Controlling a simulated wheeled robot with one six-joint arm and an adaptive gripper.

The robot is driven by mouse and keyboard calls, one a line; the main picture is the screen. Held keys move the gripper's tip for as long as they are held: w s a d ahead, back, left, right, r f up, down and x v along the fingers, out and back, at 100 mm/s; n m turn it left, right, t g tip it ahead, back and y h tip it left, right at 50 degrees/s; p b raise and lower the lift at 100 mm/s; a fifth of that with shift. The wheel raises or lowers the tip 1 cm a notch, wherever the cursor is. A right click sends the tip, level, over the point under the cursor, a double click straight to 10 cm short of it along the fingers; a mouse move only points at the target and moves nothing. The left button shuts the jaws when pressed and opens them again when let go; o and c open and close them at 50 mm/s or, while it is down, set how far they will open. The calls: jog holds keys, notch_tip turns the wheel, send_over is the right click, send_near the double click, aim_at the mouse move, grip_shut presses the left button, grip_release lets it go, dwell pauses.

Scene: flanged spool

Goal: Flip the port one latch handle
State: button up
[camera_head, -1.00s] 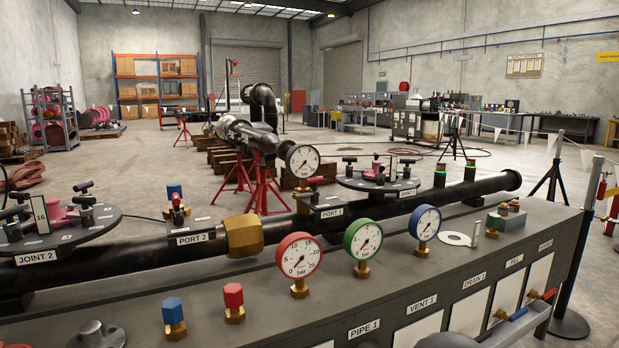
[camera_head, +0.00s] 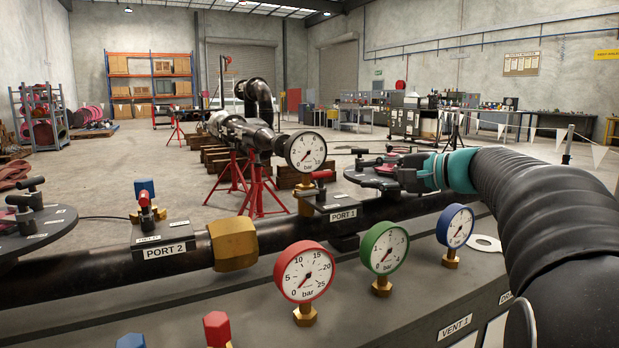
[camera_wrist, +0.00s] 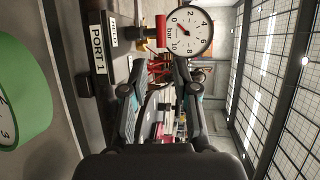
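The port one latch handle is a red grip (camera_head: 321,175) on a dark post above the block labelled PORT 1 (camera_head: 343,214). It also shows as a red cylinder at the top of the wrist view (camera_wrist: 161,31). My gripper (camera_head: 366,174) is to the right of the handle, its fingers pointing left toward it, with a gap between. In the wrist view my two fingers (camera_wrist: 154,76) are spread wide with nothing held. The red handle lies beyond the fingertips there, not between them. The handle's base is partly hidden in the head view.
A white gauge (camera_head: 306,152) stands just behind the handle. A round flange plate (camera_head: 352,180) lies behind and under my gripper. Red (camera_head: 304,275), green (camera_head: 385,247) and blue (camera_head: 455,226) gauges stand in front. The PORT 2 block (camera_head: 165,250) is on the left.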

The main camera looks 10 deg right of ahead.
aim_at(325, 175)
jog(key=p+x, duration=0.1)
jog(key=x, duration=1.2)
jog(key=shift+w+a, duration=0.15)
jog(key=shift+w, duration=0.15)
grip_shut()
